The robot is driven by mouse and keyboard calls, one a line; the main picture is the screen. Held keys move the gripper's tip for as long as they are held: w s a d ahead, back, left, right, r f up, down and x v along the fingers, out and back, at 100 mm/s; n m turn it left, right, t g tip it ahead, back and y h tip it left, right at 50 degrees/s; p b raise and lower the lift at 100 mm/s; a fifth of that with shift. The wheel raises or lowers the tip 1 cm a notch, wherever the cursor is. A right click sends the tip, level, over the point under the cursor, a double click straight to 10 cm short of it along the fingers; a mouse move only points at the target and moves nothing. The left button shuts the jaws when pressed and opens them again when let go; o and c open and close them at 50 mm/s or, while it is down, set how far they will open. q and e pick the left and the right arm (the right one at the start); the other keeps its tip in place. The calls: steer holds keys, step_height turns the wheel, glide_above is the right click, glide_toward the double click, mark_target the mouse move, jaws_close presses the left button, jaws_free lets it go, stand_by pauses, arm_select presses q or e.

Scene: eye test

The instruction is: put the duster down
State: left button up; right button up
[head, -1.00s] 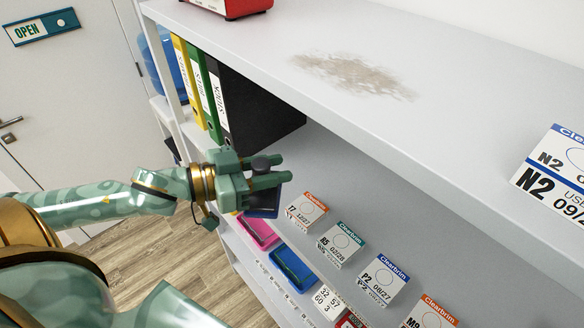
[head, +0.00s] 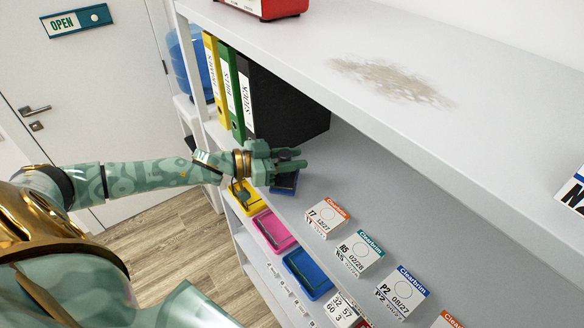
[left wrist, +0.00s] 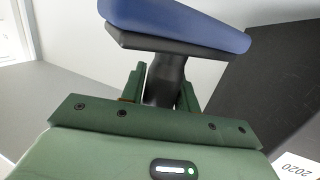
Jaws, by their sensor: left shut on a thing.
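The duster shows in the left wrist view as a blue pad (left wrist: 180,22) on a dark backing with a black handle (left wrist: 166,80). My left gripper (head: 290,160) is shut on that handle. In the head view the duster (head: 285,184) is a small dark blue shape just below the fingers, partly hidden by them. It is over the front part of the shelf below the top board, in front of a black binder (head: 280,105). I cannot tell whether the pad touches a surface. My right gripper is not in view.
Small labelled boxes (head: 327,217) stand in a row to the right. Yellow (head: 246,203), pink (head: 274,231) and blue (head: 307,273) trays lie along the front. Yellow and green binders stand at left. The top board (head: 330,40) has a brown dusty smudge (head: 393,80) and a red object (head: 265,8).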

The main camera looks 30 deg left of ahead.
arm_select(q)
step_height(320, 180, down, 3)
steer(key=shift+w+f+p, duration=0.1)
steer(key=shift+p, duration=0.25)
steer(key=o, duration=1)
steer(key=shift+f, duration=0.1)
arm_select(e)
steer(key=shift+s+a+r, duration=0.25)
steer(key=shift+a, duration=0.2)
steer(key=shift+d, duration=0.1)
arm_select(q)
steer(key=shift+s+a, duration=0.1)
steer(key=shift+s, duration=0.15)
steer(key=shift+v, duration=5.8)
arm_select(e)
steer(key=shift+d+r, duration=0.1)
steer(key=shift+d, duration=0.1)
